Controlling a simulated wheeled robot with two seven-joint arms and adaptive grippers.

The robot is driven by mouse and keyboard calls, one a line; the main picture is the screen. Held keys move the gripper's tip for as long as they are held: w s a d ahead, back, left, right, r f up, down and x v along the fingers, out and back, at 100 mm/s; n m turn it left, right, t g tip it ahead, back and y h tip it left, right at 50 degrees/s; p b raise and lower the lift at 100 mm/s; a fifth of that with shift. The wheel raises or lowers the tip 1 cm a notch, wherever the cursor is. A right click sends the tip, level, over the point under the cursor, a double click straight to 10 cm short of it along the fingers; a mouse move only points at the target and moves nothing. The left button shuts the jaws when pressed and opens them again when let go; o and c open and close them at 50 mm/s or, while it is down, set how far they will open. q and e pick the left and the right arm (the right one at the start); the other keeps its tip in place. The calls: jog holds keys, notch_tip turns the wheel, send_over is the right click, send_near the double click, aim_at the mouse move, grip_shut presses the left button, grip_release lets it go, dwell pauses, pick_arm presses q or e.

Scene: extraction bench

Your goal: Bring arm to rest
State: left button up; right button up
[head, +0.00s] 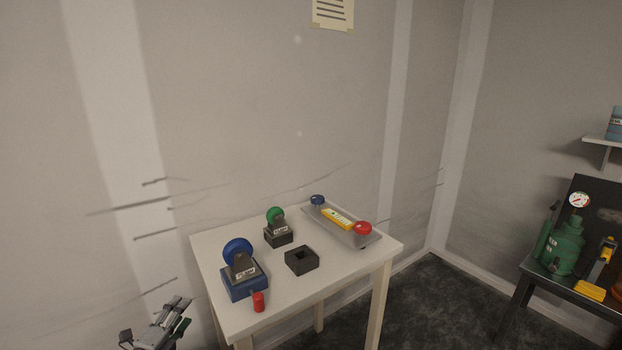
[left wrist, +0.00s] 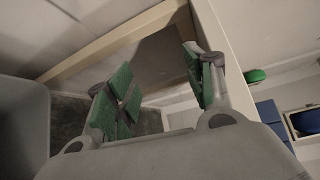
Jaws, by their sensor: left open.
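My left gripper (head: 160,328) shows at the lower left of the head view, beside the left side of the white table (head: 328,289) and apart from it. In the left wrist view the left gripper (left wrist: 162,92) has its green-padded fingers spread apart with nothing between them. Below and beyond them are the table's side, a leg and the dark floor. My right gripper is in neither view.
A dark bench (head: 566,287) with a green canister (head: 565,247) stands right.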

pick_arm(q)
jog(key=s+d+f+n+g+y, duration=0.2)
jog(key=s+f+n+g, duration=0.3)
jog(key=f, duration=0.6)
jog(key=s+d+f+n+g+y, duration=0.1)
jog(key=s+d+f+n+g, duration=0.1)
jog(key=s+f+n, duration=0.75)
jog(key=s+d+f+n+g+h+p, duration=0.1)
jog(key=s+d+f+n+g, duration=0.3)
jog(key=s+d+f, duration=0.9)
jog(key=s+g, duration=0.2)
jog(key=g, duration=0.1)
jog(key=shift+s+d+f+g+h, duration=0.2)
jog(key=shift+s+d+g+h, duration=0.1)
jog(key=shift+s+d+g, duration=0.1)
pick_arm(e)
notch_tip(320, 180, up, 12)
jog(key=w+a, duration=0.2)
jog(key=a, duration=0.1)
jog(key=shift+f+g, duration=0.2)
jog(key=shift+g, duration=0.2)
pick_arm(q)
jog(key=shift+a+p, duration=0.1)
jog(key=shift+p, duration=0.3)
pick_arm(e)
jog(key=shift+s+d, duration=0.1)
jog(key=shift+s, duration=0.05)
